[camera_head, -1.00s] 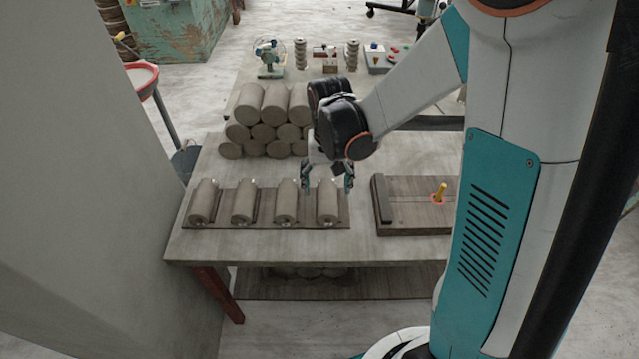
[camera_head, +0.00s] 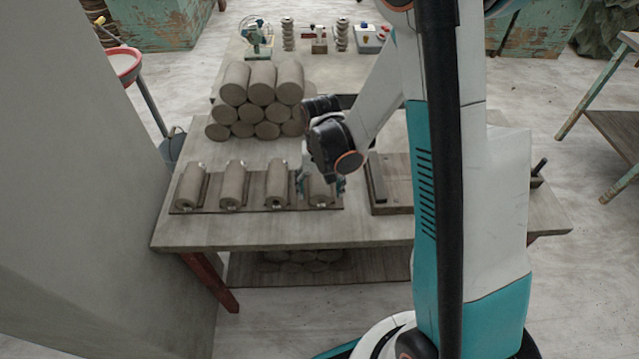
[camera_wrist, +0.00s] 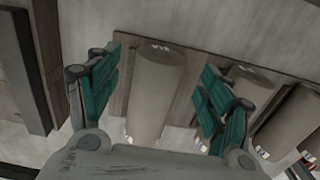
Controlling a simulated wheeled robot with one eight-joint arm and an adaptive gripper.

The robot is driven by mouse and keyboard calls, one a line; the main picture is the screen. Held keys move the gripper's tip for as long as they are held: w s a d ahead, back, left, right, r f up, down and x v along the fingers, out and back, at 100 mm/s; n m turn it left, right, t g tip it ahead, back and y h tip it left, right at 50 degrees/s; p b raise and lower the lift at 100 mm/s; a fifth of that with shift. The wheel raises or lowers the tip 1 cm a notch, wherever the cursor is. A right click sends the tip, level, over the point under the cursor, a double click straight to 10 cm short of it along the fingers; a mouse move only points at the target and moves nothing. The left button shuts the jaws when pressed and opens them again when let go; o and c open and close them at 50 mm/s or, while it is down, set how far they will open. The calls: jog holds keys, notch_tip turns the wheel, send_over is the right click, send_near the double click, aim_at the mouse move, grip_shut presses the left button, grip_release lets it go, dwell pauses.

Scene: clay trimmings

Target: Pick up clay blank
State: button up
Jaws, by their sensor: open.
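Several grey-brown clay blanks lie in a row on a dark wooden board (camera_head: 255,207) on the table; one is the leftmost blank (camera_head: 190,188). The rightmost clay blank (camera_head: 320,190) is partly hidden by my gripper (camera_head: 321,186). In the wrist view, that blank (camera_wrist: 158,90) lies between the two teal fingers of my gripper (camera_wrist: 157,85), which are spread apart. A gap shows on both sides of the blank, and I cannot tell that either finger touches it. A neighbouring blank (camera_wrist: 245,88) is partly behind the right finger.
A stack of clay cylinders (camera_head: 258,100) stands at the back left of the table. A dark wooden board with a raised bar (camera_head: 376,178) lies right of the row, partly hidden by my arm. A grey wall (camera_head: 80,200) stands at left.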

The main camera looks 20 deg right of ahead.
notch_tip(320, 180, down, 3)
jog(key=shift+r+b, duration=0.15)
jog(key=shift+b, duration=0.15)
jog(key=shift+r, duration=0.1)
jog(key=shift+c, duration=0.3)
grip_shut()
jog(key=shift+r, duration=0.1)
